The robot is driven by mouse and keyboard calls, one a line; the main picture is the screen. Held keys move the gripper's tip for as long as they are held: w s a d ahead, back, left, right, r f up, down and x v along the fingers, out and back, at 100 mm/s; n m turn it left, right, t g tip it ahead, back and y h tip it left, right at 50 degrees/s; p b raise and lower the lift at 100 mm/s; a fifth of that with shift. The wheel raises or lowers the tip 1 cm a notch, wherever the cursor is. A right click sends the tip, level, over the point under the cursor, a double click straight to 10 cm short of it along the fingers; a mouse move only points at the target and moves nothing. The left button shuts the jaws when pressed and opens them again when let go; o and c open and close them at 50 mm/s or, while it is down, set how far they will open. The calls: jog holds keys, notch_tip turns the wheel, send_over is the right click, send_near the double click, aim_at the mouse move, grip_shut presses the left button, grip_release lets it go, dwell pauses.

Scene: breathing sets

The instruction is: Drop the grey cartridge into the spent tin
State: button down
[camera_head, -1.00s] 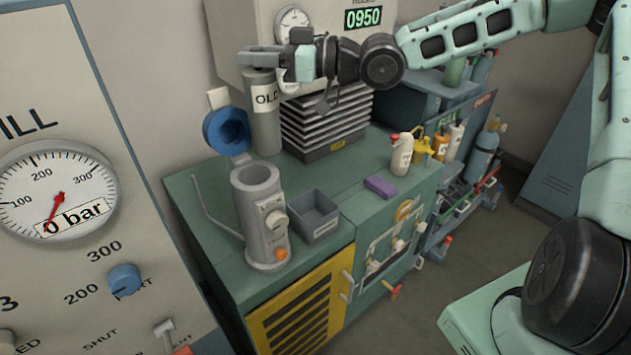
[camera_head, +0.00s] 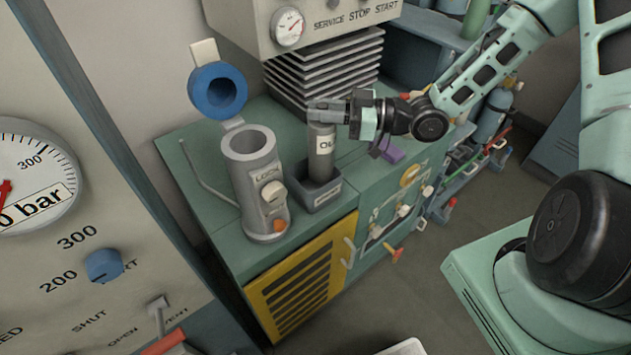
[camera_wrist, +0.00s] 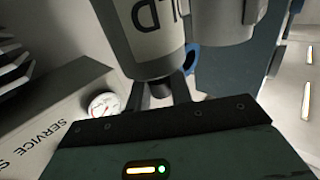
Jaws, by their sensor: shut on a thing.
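The grey cartridge (camera_head: 321,155), a cylinder with a white label whose visible letters read "OL", stands upright in my gripper (camera_head: 322,108). My gripper is shut on its top end. The spent tin (camera_head: 329,196), a small dark grey open box with a white label, is on the green bench. The cartridge is over the tin and its lower end is at or just inside the tin's mouth; I cannot tell whether it touches the bottom. In the wrist view the cartridge (camera_wrist: 150,35) fills the top middle, close to the fingers (camera_wrist: 160,92).
A grey upright cylinder housing (camera_head: 250,180) stands left of the tin, with its blue round cap (camera_head: 217,92) swung open behind it. The finned machine (camera_head: 325,70) is behind. A purple block (camera_head: 392,152) lies to the right. A bent rod (camera_head: 205,172) sticks up at the left.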

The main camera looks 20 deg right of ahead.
aim_at(322, 132)
jog(key=shift+f+b, duration=2.15)
jog(key=shift+f, duration=0.7)
jog(key=c, duration=1.2)
grip_release()
jog(key=shift+o, duration=0.2)
jog(key=b+v, duration=0.2)
jog(key=v, duration=1.5)
jog(key=shift+d+b, duration=0.2)
jog(key=shift+b, duration=0.15)
